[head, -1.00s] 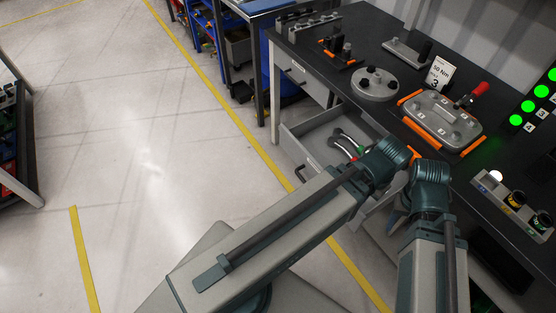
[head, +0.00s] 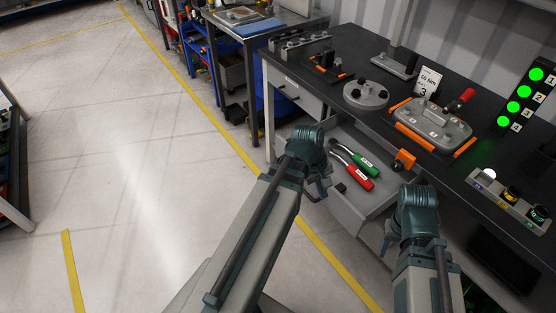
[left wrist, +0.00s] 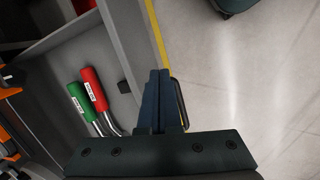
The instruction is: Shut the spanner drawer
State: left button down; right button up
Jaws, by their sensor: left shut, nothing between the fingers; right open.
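The spanner drawer (head: 347,207) stands open under the bench. It holds a green-handled spanner (head: 362,165) and a red-handled spanner (head: 354,184), side by side; both handles also show in the left wrist view, green (left wrist: 82,101) and red (left wrist: 95,89). My left gripper (head: 320,191) is shut and empty at the drawer's front. In the left wrist view its fingers (left wrist: 158,98) lie over the front panel's edge, close beside the dark bar handle (left wrist: 179,104); I cannot tell whether they touch. My right gripper (head: 387,241) is open, low beside the bench, partly hidden by its wrist.
The dark bench top (head: 375,118) carries a round grey fixture (head: 366,94), a grey housing with orange clamps (head: 432,122) and a rack of small parts (head: 509,200). The floor (head: 140,170) left of the drawer is clear.

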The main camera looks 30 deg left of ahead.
pick_arm(q)
jog(key=a+n+t+b, duration=0.5)
jog(key=a+n+t, duration=0.2)
jog(key=a+n, duration=1.7)
jog(key=m+b, duration=0.4)
jog(key=b, duration=0.4)
send_near(279, 155)
jog(key=d+f, duration=0.3)
jog(key=shift+w+d+r, duration=0.15)
jog(key=shift+w+d, duration=0.3)
jog(key=shift+w, duration=0.15)
jog(key=shift+w+d+r, duration=0.2)
jog(key=shift+w+d, duration=0.25)
jog(key=shift+w, duration=0.15)
jog(key=shift+w, duration=0.1)
jog(key=shift+h, duration=0.3)
jog(key=w+d, duration=0.3)
jog(key=w, duration=0.5)
jog(key=w+d, duration=0.4)
jog(key=w, duration=0.5)
jog(key=w+d, duration=0.4)
jog(key=w, duration=0.5)
jog(key=shift+w, duration=0.1)
jog(key=shift+w+n, duration=0.3)
jog(key=shift+w+d+r, duration=0.1)
